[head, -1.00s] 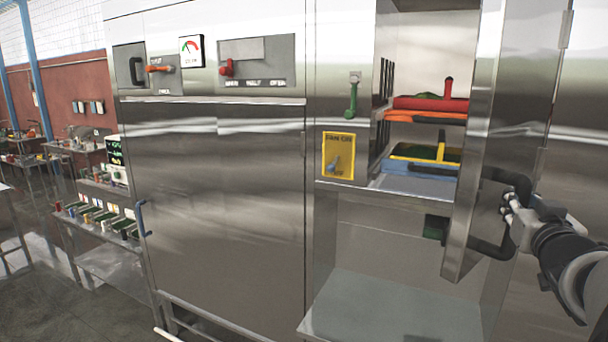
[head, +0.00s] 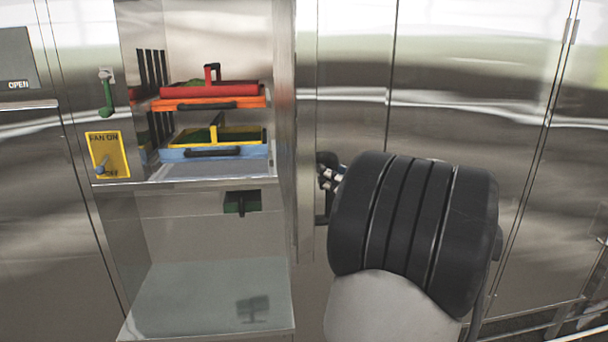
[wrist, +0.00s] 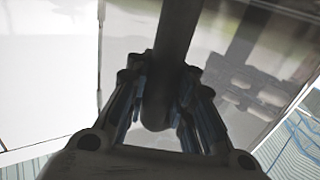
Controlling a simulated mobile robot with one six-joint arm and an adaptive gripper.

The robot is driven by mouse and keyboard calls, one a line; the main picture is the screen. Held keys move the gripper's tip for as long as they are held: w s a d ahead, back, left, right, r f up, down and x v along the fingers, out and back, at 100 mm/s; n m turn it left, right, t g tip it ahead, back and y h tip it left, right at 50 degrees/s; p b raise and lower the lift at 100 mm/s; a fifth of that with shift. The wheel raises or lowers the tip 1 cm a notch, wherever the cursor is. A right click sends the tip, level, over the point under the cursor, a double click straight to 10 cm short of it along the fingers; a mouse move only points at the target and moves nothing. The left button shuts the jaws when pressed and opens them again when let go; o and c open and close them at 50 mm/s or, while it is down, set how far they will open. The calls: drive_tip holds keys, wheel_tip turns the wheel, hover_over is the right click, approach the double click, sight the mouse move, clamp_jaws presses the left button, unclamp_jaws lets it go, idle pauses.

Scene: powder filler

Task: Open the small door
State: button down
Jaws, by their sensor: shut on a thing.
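The small door (head: 307,110) is a shiny steel panel standing open at the right side of the cabinet's shelf bay. Its black bar handle (head: 322,212) shows partly behind my arm. My gripper (head: 330,176) is shut on this handle, with its fingertips at the upper part of it. In the wrist view the dark handle bar (wrist: 174,45) runs down between the two fingers of my gripper (wrist: 158,110). My wide black arm joint hides much of the door's right part and the lower handle.
The open bay holds a red and orange tray (head: 215,102) above a yellow and blue tray (head: 225,152). A yellow fan switch plate (head: 108,155) and a green lever (head: 106,95) are on the left. A grey ledge (head: 205,300) lies below.

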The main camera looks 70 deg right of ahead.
drive_tip(key=shift+s+d, duration=0.1)
drive_tip(key=shift+s, duration=0.1)
drive_tip(key=c, duration=1.8)
unclamp_jaws()
drive_tip(key=shift+c, duration=0.2)
drive_tip(key=shift+o, duration=1.3)
drive_tip(key=shift+s+a+r, duration=0.15)
drive_tip(key=shift+s+a, duration=0.1)
drive_tip(key=shift+s, duration=0.05)
drive_tip(key=shift+o, duration=1.1)
drive_tip(key=shift+w+d, duration=0.2)
drive_tip(key=shift+w, duration=0.05)
drive_tip(key=shift+s+a, duration=0.1)
drive_tip(key=v, duration=1.2)
